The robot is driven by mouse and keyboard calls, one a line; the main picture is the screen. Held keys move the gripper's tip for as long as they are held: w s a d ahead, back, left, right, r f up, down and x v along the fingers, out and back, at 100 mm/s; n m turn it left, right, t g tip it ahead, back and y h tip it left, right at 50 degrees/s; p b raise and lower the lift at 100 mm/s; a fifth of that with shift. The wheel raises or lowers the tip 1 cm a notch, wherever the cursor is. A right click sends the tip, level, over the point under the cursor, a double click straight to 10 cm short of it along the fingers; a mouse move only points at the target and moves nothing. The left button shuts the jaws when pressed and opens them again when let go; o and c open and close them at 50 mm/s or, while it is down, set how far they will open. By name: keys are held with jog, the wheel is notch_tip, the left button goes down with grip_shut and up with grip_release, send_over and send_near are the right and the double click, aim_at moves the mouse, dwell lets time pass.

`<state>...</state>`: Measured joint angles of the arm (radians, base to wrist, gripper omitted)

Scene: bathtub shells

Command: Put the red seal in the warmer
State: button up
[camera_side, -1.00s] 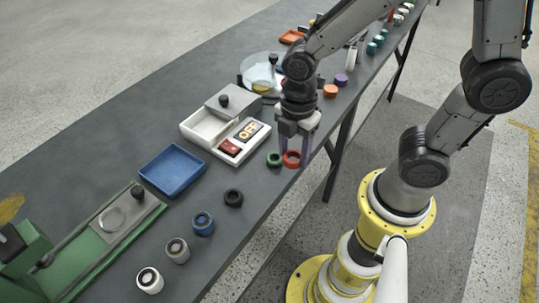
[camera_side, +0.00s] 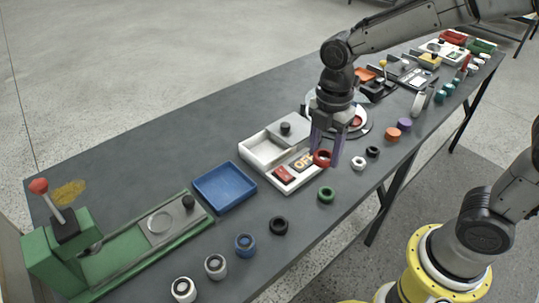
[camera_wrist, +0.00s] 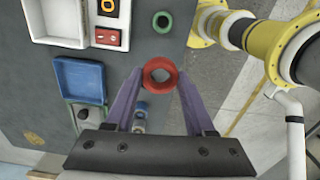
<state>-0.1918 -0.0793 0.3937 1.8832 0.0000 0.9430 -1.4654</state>
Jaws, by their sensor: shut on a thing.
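The red seal (camera_side: 322,158) is a thick red ring. My gripper (camera_side: 327,155) is shut on it with two purple fingers, holding it above the table. In the wrist view the seal (camera_wrist: 160,74) sits between the fingertips with its hole facing the camera. The warmer (camera_side: 254,153) is a white box with a red switch (camera_side: 284,174) and an OFF sign (camera_side: 302,162). Its grey lid (camera_side: 290,132) with a black knob sits toward the back right, and the white compartment beside it is open. The seal is in front of and right of the compartment, near the OFF sign.
A blue tray (camera_side: 225,188) lies left of the warmer. A green ring (camera_side: 326,194), a black ring (camera_side: 279,225) and a white ring (camera_side: 357,163) lie along the front. A green lever press (camera_side: 65,255) stands at the left end. A round dish is behind my gripper.

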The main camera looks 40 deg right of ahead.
jog(key=shift+m, duration=0.5)
jog(key=w+d+f, duration=0.1)
jog(key=w+f, duration=0.1)
jog(key=w, duration=0.3)
jog(key=w+d+f, duration=0.1)
jog(key=w+f, duration=0.1)
jog(key=w, duration=0.4)
jog(key=w+d+f, duration=0.2)
jog(key=w, duration=0.4)
jog(key=shift+f, duration=0.3)
send_over(268, 155)
jog(key=f, duration=0.4)
jog(key=shift+s+d+f, duration=0.1)
jog(key=shift+s+f, duration=0.3)
jog(key=shift+w+f, duration=0.45)
jog(key=shift+f, duration=1.7)
jog(key=shift+f, duration=0.1)
jog(key=o, duration=1.3)
